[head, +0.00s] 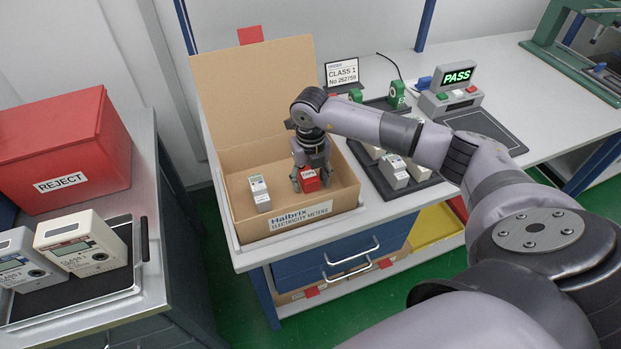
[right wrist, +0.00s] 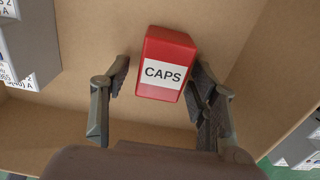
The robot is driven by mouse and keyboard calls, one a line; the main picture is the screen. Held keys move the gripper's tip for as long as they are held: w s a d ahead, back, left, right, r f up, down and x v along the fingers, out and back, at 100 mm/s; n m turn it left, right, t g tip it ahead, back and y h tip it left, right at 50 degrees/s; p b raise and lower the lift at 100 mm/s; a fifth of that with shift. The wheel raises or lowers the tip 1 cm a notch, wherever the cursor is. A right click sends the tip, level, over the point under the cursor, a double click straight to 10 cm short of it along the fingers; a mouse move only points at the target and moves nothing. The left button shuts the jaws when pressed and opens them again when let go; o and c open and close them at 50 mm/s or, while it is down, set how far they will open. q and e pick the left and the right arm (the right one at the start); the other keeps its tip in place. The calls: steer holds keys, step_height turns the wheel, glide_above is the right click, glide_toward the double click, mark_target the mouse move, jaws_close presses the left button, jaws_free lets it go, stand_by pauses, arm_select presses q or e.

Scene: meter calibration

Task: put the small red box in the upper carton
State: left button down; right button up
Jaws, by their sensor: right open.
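The small red box (head: 309,184), labelled CAPS, is inside the open upper carton (head: 225,85), near its front right part. It also shows in the right wrist view (right wrist: 166,62), over the carton's brown floor; whether it rests flat there I cannot tell. My right gripper (head: 311,179) reaches down into the carton. In the right wrist view its fingers (right wrist: 163,78) are open, one on each side of the box. The right finger is very close to the box; a gap shows at the left finger. My left gripper is not in view.
A white meter (head: 260,194) stands in the carton, left of the box. More meters (head: 395,172) stand in a dark tray at right. A red REJECT bin (head: 65,145) and two meters (head: 80,243) are on the left bench. Another carton lies low under the bench.

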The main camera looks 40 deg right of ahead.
mark_target(310, 178)
steer(key=shift+r, duration=0.1)
steer(key=shift+r, duration=0.25)
step_height(310, 178, up, 12)
steer(key=b, duration=0.2)
steer(key=shift+f, duration=0.2)
stand_by(0.3)
